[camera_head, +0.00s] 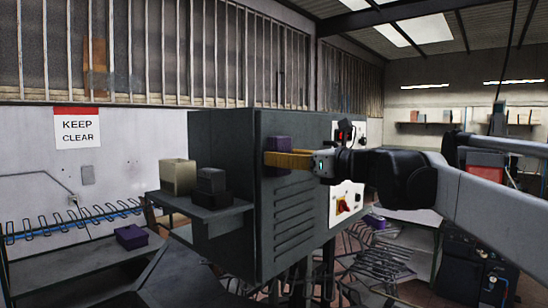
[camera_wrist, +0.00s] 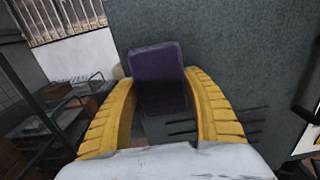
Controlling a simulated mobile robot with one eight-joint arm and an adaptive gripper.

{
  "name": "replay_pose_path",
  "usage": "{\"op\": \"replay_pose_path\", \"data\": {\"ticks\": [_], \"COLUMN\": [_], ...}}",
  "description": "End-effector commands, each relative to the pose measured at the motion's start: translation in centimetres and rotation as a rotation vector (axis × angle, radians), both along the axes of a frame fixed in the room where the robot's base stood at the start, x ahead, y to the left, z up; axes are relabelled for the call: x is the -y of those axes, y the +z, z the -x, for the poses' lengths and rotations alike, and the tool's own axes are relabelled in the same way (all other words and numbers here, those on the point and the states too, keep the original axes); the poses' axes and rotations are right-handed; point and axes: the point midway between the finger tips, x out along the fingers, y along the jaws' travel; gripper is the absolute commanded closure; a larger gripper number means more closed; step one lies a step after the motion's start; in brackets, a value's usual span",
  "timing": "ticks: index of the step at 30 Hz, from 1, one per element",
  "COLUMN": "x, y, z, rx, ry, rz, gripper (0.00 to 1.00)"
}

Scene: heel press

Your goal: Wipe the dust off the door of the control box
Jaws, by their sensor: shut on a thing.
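The control box (camera_head: 224,160) is a tall dark grey cabinet in the middle of the head view. Its louvered face (camera_head: 293,225) is turned towards my arm and fills much of the wrist view (camera_wrist: 240,45). My gripper (camera_head: 287,159) has yellow fingers and is shut on a purple block (camera_head: 277,144). The block also shows between the fingers (camera_wrist: 160,75) in the wrist view. It is at the upper left part of the louvered face, near its left edge. I cannot tell whether it touches the metal. No dust is clearly visible.
A shelf (camera_head: 213,214) on the box's left side holds a beige box (camera_head: 178,176) and dark boxes (camera_head: 211,181). A white panel with a red and yellow switch (camera_head: 344,204) is right of the louvers. Another purple block (camera_head: 131,237) lies lower left.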

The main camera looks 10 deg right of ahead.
Motion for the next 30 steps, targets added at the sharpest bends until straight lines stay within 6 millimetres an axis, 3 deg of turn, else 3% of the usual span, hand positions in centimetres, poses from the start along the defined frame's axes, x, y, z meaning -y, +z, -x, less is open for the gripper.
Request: {"op": "replay_pose_path", "data": {"ticks": [7,21,30], "x": [0.3,3.2,3.6], "y": [0.0,0.0,0.0], "z": [0.2,4.2,4.8], "rx": [0.000,0.000,0.000], "ry": [-0.002,-0.003,-0.002], "rz": [0.000,0.000,0.000], "gripper": [0.67,0.67,0.67]}}
